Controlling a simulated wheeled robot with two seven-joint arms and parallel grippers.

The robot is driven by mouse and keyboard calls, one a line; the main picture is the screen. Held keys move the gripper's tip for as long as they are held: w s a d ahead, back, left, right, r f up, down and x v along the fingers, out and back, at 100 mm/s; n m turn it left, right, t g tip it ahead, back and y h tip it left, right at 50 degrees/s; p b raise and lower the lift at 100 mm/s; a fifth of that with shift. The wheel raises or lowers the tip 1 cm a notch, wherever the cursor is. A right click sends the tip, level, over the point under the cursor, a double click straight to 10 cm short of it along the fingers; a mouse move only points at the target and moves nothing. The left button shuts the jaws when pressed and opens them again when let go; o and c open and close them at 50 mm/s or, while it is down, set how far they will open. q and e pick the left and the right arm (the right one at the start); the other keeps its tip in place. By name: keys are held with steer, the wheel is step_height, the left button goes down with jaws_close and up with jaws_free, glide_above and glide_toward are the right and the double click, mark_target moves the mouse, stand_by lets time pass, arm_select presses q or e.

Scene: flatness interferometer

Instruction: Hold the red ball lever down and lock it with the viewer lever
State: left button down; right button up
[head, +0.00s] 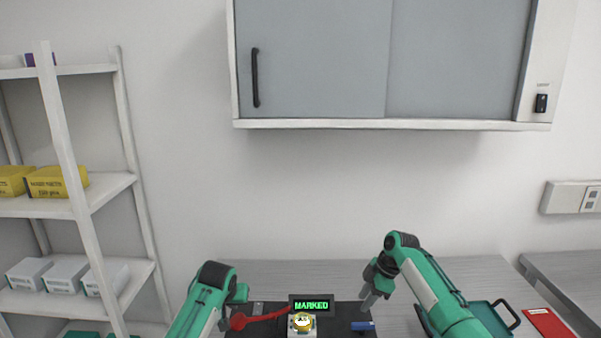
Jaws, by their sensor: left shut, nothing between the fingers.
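The red ball lever (268,318) shows at the bottom middle, its ball at the left end and its arm running right toward the instrument. My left gripper (226,322) is shut and empty, close by the ball on its left; whether they touch is unclear. A blue piece (362,326), which may be the viewer lever's handle, sits at the right of the dark instrument (343,309). My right gripper (368,302) points down above and just behind the blue piece, apart from it. Its finger gap is too small to read.
A display (311,305) reads MARKED in green above a round yellow-rimmed part (302,322). A green tray (490,318) and a red booklet (548,323) lie at the right. A shelf rack (105,195) stands left; a wall cabinet (380,60) hangs above.

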step_height(320, 180, up, 7)
steer(key=p, duration=0.6)
steer(key=shift+f, duration=0.2)
